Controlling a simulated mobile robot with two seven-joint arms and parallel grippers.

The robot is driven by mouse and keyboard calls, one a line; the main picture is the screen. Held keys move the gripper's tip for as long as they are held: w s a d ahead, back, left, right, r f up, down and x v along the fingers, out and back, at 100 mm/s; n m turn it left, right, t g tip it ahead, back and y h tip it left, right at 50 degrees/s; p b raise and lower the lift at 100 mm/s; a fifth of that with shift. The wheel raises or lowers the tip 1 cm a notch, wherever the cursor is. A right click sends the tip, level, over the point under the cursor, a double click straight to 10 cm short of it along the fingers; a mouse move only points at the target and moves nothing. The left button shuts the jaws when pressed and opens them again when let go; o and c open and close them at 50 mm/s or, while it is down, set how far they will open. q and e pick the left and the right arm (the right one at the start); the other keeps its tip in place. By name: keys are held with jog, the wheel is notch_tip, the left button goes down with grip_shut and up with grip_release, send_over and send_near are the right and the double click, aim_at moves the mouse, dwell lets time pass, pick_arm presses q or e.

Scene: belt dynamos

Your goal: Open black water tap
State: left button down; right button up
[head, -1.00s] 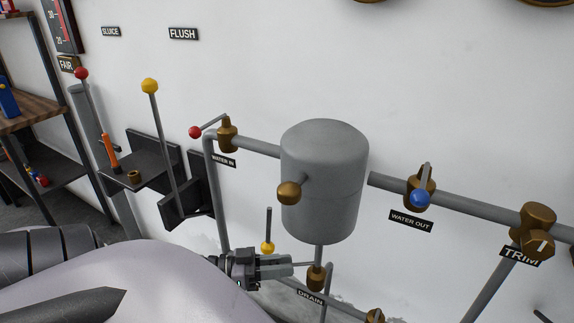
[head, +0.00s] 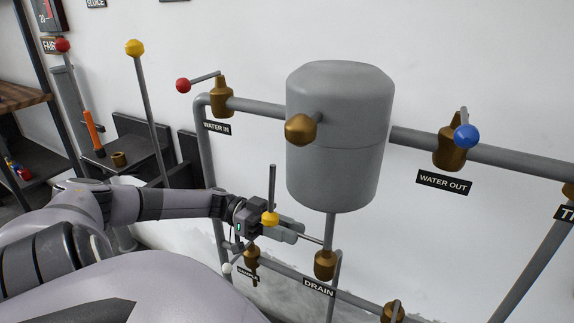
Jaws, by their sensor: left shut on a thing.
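The brass drain tap (head: 325,265) sits on the pipe below the grey tank, with the DRAIN label (head: 318,288) under it. Its thin lever (head: 312,239) runs up and left from the valve into my left gripper (head: 290,231). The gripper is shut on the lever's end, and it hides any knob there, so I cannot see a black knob. My left arm reaches in from the left, low in front of the wall. My right gripper is not in view.
A yellow ball (head: 270,218) on a grey rod overlaps my gripper in view. The grey tank (head: 335,140) stands above. A white-knobbed tap (head: 250,256) is below left. The WATER IN tap (head: 221,98) and WATER OUT tap (head: 450,150) flank the tank.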

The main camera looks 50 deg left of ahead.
pick_arm(q)
jog(key=shift+w, duration=0.1)
dwell(0.4)
jog(key=c, duration=0.9)
grip_release()
